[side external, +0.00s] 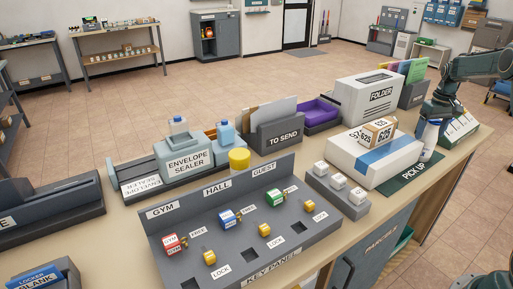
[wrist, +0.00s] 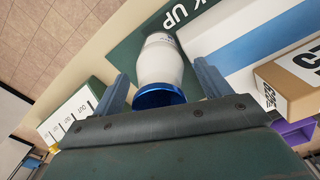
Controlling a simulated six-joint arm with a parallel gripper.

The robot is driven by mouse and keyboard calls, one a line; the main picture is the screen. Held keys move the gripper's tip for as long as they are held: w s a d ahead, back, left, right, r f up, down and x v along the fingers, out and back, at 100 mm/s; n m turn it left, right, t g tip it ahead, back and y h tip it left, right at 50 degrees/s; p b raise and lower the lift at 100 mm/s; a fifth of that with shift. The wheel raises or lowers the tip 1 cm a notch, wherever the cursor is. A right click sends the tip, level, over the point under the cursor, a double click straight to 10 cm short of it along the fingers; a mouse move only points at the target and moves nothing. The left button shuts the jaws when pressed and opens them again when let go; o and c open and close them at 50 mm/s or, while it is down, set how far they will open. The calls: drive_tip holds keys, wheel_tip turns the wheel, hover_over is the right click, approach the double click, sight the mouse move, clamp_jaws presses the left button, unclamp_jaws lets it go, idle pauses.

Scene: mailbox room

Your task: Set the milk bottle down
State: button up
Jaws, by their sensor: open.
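The milk bottle (wrist: 160,62) is white with a blue cap, and in the wrist view it lies between the two fingers of my open gripper (wrist: 163,85). Its lower end is against the dark green PICK UP mat (wrist: 140,47). In the side view the bottle (side external: 430,140) looks upright at the far end of the PICK UP mat (side external: 404,178), with my gripper (side external: 431,116) over its top. The fingers stand either side of the bottle, with some gap showing. Whether its base rests fully on the mat is hard to tell.
A white parcel with a blue stripe (side external: 375,158) stands beside the mat, with a small cardboard box (side external: 378,131) on top. A folder box (side external: 380,97) is behind. The near part of the mat is clear, close to the counter's edge.

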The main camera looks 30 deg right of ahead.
drive_tip(key=shift+r, duration=0.1)
wheel_tip(320, 180, up, 12)
drive_tip(key=shift+r, duration=0.1)
idle(0.6)
idle(0.4)
